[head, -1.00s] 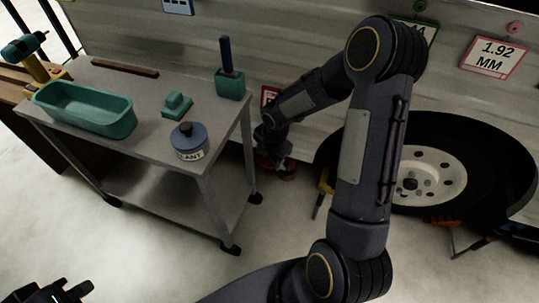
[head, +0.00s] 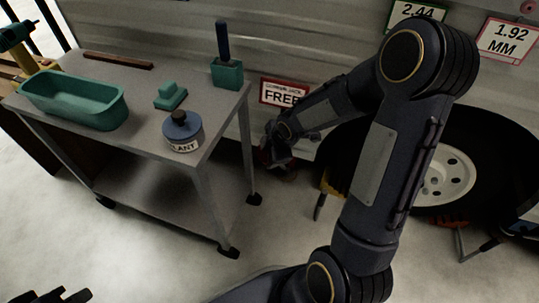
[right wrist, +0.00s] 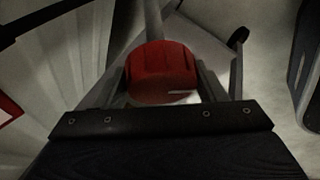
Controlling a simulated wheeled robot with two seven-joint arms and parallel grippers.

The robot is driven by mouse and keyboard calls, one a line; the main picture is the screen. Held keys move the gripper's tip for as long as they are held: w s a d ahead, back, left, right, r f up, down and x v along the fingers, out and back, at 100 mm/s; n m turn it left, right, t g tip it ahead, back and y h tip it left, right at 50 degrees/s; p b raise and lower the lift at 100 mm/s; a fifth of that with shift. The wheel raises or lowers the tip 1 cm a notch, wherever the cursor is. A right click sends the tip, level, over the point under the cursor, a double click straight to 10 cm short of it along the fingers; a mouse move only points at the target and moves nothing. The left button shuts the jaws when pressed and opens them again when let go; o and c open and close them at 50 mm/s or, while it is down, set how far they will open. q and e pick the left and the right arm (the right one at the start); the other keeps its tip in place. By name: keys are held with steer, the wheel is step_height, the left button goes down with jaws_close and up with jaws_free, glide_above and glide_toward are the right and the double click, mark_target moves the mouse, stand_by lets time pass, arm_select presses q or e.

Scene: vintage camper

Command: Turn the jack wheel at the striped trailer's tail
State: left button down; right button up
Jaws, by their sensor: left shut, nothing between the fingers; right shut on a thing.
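In the right wrist view a red ribbed round knob (right wrist: 161,70), which I take for the jack wheel, sits between the two fingers of my right gripper (right wrist: 162,88), which is shut on it. In the head view my right gripper (head: 275,157) is low against the striped trailer wall (head: 300,40), right of the cart; it and my forearm hide most of the wheel there. My left gripper (head: 62,297) is dark, empty and shut, partly cut off at the bottom left edge, far from the wheel.
A metal cart (head: 165,155) stands left of my right gripper, holding a teal tray (head: 72,100), a labelled pot (head: 183,132) and a teal holder (head: 227,75). A sign reading FREE (head: 284,93) hangs above the gripper. A tyre (head: 480,140) is to the right.

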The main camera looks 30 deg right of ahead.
steer(key=shift+m+b, duration=0.3)
steer(key=shift+m, duration=0.1)
steer(key=o, duration=1)
steer(key=p+v, duration=0.4)
steer(key=v, duration=0.3)
steer(key=shift+s+r, duration=0.25)
steer(key=shift+r, duration=0.05)
